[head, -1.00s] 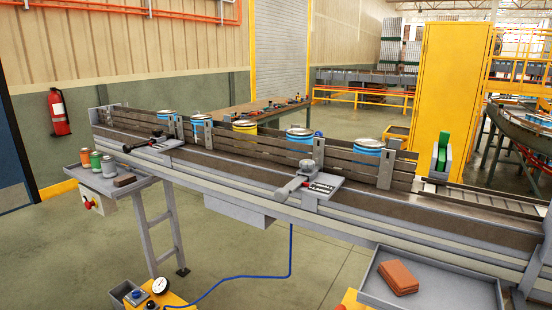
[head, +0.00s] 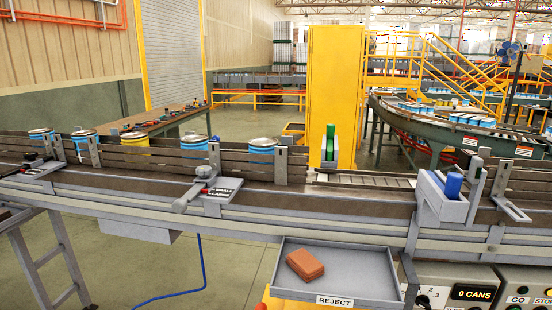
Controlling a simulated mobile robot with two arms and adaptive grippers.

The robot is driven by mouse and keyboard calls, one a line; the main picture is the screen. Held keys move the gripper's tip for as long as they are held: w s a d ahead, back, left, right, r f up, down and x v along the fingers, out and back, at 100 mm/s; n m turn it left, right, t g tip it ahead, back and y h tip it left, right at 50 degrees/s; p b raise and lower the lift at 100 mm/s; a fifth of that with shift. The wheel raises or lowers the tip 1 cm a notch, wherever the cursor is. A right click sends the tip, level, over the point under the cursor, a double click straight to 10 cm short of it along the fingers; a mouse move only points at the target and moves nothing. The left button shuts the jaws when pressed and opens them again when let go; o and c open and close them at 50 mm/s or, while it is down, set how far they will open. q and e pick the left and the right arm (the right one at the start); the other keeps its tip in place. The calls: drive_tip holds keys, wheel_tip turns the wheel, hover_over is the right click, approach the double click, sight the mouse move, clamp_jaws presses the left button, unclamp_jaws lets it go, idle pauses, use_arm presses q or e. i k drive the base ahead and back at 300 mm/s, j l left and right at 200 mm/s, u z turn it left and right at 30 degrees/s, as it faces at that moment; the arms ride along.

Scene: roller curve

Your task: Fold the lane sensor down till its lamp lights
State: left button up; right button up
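Neither of my grippers is in view. I cannot tell for sure which part is the lane sensor. A grey housing with a blue cylinder (head: 453,185) stands on the front edge of the conveyor (head: 372,206) at the right. A green upright piece (head: 330,142) stands in a grey bracket behind the belt.
A reject tray (head: 345,262) holding an orange-brown block (head: 305,264) sits in front. A control panel (head: 470,296) reads "0 CANS". A yellow cabinet (head: 335,75) stands behind; the floor at lower left is mostly clear.

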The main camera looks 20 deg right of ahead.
sight(469, 161)
drive_tip(key=z, duration=1.85)
